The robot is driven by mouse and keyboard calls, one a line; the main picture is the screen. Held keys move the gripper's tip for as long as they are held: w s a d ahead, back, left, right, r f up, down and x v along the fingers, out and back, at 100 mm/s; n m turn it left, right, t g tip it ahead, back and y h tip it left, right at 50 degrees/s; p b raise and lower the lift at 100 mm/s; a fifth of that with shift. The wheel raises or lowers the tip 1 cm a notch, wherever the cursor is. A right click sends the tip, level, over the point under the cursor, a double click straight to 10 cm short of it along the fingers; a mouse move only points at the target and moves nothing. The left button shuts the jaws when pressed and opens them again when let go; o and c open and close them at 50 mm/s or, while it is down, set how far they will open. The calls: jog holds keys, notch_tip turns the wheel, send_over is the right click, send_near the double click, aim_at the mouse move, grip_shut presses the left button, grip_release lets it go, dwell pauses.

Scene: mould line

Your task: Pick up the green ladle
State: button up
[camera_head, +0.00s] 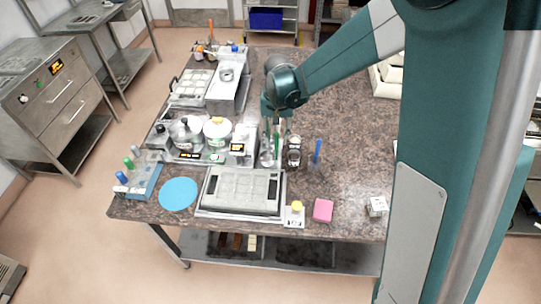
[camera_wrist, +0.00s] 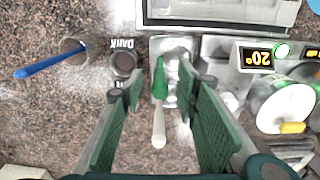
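The green ladle (camera_wrist: 160,88) is in the wrist view, with a green part and a pale, round-ended part pointing toward me. It stands in or over a clear container on a small metal plate (camera_wrist: 172,50). My gripper (camera_wrist: 159,84) is open, its green-padded fingers on either side of the ladle with gaps to both. In the head view the ladle shows as a thin green strip (camera_head: 277,142) below my gripper (camera_head: 275,118). The ladle's bowl is hard to make out.
A round container marked DARK (camera_wrist: 123,64) and a cup with a blue-handled tool (camera_wrist: 50,67) stand left of the ladle in the wrist view. A warmer with a display (camera_wrist: 255,57) is at right. A grey mould machine (camera_head: 242,190) and pink block (camera_head: 323,210) lie nearer the front.

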grip_shut()
jog(key=shift+r, duration=0.1)
jog(key=shift+r, duration=4.9)
